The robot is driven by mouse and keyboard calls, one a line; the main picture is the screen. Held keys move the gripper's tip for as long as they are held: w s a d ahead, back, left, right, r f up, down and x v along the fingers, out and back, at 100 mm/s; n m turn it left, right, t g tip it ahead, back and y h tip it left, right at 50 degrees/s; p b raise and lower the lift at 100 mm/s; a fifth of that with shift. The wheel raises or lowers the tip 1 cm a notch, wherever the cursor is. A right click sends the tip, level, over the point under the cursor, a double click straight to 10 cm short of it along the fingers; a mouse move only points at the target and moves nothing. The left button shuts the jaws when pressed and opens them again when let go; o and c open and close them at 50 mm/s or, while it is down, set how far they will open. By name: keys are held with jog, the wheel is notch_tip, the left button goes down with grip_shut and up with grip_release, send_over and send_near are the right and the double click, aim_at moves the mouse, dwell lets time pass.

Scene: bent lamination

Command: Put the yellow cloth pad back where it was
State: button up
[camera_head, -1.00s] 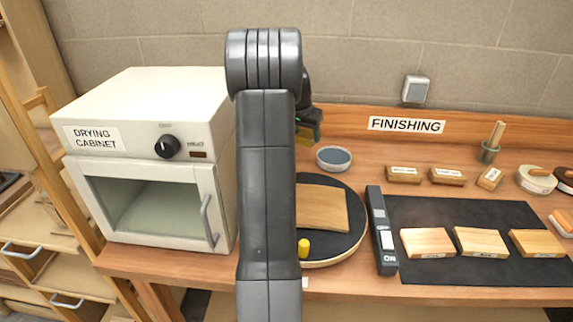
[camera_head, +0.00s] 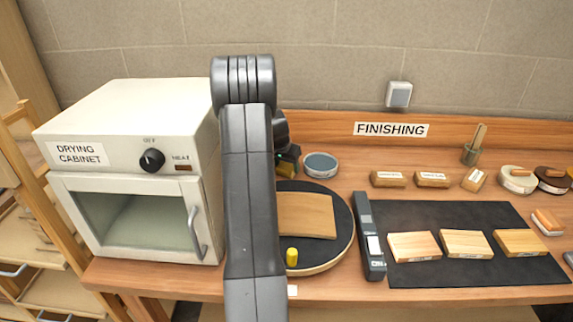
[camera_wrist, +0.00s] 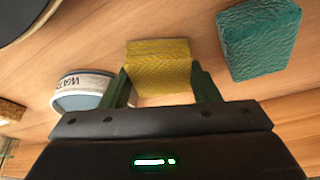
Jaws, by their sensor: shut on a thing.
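The yellow cloth pad (camera_wrist: 158,62) is between the two dark green fingers of my gripper (camera_wrist: 162,80) in the wrist view, and the fingers are shut on it. It is close to the wooden bench top; I cannot tell whether it touches. A teal pad (camera_wrist: 260,38) lies on the bench to its right in the wrist view, apart from it. In the head view, my gripper (camera_head: 287,163) is low behind my arm, left of the blue-topped water bowl (camera_head: 320,165). My arm mostly hides the gripper and the pad there.
The labelled water bowl (camera_wrist: 85,88) is left of my gripper in the wrist view. A round dark turntable (camera_head: 340,250) carries a curved wooden piece (camera_head: 306,215) and a yellow peg (camera_head: 292,257). The drying cabinet (camera_head: 125,125) stands left; a dark mat (camera_head: 430,218) with wooden blocks lies right.

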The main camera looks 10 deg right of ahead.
jog(key=shift+f, duration=0.2)
jog(key=o, duration=0.9)
jog(key=shift+r, duration=0.1)
jog(key=shift+r, duration=0.3)
jog(key=b+v, duration=0.1)
jog(key=v, duration=0.6)
jog(key=shift+s+a+r, duration=0.1)
jog(key=shift+s, duration=0.05)
